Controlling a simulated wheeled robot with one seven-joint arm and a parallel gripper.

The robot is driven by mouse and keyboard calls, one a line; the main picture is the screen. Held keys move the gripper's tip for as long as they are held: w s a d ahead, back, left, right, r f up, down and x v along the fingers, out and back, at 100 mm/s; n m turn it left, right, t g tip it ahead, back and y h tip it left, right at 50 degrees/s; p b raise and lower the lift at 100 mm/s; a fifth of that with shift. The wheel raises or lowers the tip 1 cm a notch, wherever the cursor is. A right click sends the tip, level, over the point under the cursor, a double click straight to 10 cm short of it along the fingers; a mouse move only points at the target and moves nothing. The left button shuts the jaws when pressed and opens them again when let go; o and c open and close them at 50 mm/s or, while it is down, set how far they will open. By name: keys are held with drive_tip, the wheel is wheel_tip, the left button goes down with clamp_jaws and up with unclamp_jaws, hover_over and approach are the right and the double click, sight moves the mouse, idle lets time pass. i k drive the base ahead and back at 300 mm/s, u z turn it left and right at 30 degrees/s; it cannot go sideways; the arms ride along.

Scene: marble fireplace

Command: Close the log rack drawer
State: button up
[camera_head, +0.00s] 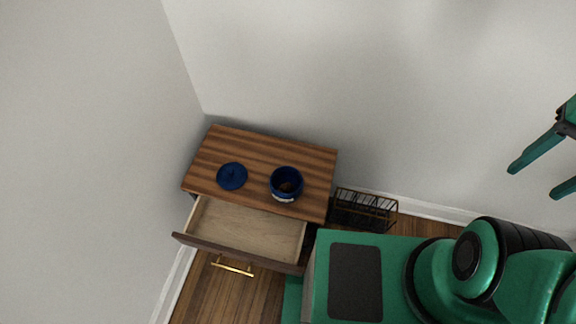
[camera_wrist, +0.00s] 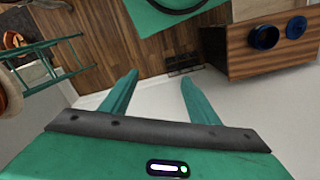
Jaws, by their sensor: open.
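A low wooden cabinet (camera_head: 258,153) with a striped top stands in the corner against the wall. Its drawer (camera_head: 247,233) is pulled out toward the bottom of the head view and looks empty inside. A brass bar handle (camera_head: 233,267) is on the drawer's dark front. My gripper (camera_head: 534,182) is open and empty at the right edge, raised and far from the drawer. In the wrist view my gripper (camera_wrist: 158,78) has its fingers spread over floor and wall. The cabinet (camera_wrist: 270,66) shows there at upper right; its handle cannot be made out.
A blue lid (camera_head: 232,176) and a blue pot (camera_head: 286,184) sit on the cabinet top. A black and brass wire rack (camera_head: 363,210) stands on the floor right of the cabinet. In the wrist view, a green frame-like piece (camera_wrist: 50,70) stands at far left.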

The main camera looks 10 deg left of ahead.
sight(252, 236)
drive_tip(key=u, duration=0.05)
drive_tip(key=k, duration=0.5)
drive_tip(key=z, duration=0.9)
drive_tip(key=i, duration=0.4)
drive_tip(key=u, duration=2.6)
